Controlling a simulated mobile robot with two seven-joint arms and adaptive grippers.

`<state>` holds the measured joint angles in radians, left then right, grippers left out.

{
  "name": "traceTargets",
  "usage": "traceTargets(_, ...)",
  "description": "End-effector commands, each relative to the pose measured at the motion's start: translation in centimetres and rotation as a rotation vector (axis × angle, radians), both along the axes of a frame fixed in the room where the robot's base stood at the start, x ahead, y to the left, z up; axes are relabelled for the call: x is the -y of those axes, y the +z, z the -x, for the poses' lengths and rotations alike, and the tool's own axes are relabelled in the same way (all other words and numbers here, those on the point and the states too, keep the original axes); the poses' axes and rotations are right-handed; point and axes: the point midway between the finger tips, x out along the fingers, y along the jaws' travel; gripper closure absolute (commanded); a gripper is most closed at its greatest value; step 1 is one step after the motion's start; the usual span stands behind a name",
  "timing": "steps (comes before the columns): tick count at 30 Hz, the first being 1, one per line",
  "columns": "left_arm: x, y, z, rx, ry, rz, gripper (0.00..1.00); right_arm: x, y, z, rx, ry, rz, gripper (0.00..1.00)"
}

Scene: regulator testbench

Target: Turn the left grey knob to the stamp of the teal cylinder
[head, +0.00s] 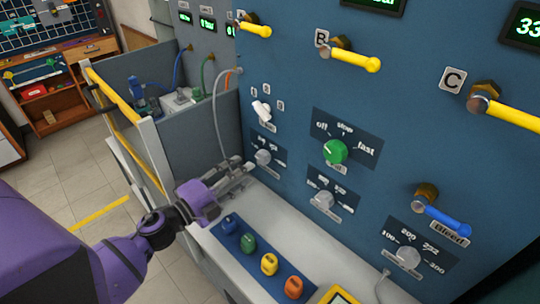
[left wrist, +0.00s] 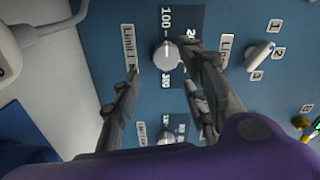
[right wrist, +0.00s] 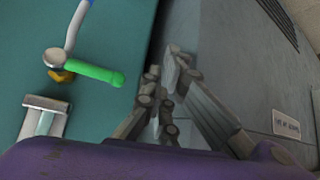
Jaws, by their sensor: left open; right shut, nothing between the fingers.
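The left grey knob (head: 263,157) sits on a dark scale plate on the blue panel. In the left wrist view, the knob (left wrist: 167,56) has a light mark pointing up the picture, toward the 100. My left gripper (head: 243,174) is open, with its fingers (left wrist: 162,63) on either side of the knob; I cannot tell whether they touch it. Small blue (head: 229,223), green (head: 248,243), yellow (head: 269,263) and orange (head: 293,287) pieces stand on a blue strip. I cannot make out a clearly teal cylinder or its stamp. My right gripper (right wrist: 163,72) is shut and empty.
A middle grey knob (head: 323,200), a right grey knob (head: 408,257), a green knob (head: 335,151) and a white switch (head: 262,110) are on the panel. Yellow valve handles (head: 350,59) and a blue handle (head: 447,219) stick out. A green handle (right wrist: 95,74) shows in the right wrist view.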

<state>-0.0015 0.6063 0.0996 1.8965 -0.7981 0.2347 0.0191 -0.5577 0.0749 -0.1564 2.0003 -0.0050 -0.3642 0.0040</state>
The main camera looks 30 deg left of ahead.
Motion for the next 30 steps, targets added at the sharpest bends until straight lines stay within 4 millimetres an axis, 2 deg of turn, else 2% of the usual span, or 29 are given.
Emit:
traceTargets(9, 1.5, 0.4, -4.5, 0.005, -0.001, 0.001, 0.6, 0.4, 0.0, 1.6, -0.027, -0.009, 0.003, 1.0)
traceTargets(15, 2.3, 0.2, -6.6, 0.003, 0.001, 0.001, 0.6, 0.3, 0.6, 0.9, -0.013, -0.006, 0.002, 1.0)
traceTargets(26, 2.5, 0.0, -7.1, -0.001, 0.001, 0.001, 0.6, 0.2, 0.8, 0.5, -0.006, -0.003, 0.0, 1.0)
traceTargets(30, 2.5, 0.0, -7.1, -0.001, 0.001, 0.001, 0.78, 0.2, 0.8, 0.5, -0.006, -0.002, 0.0, 1.0)
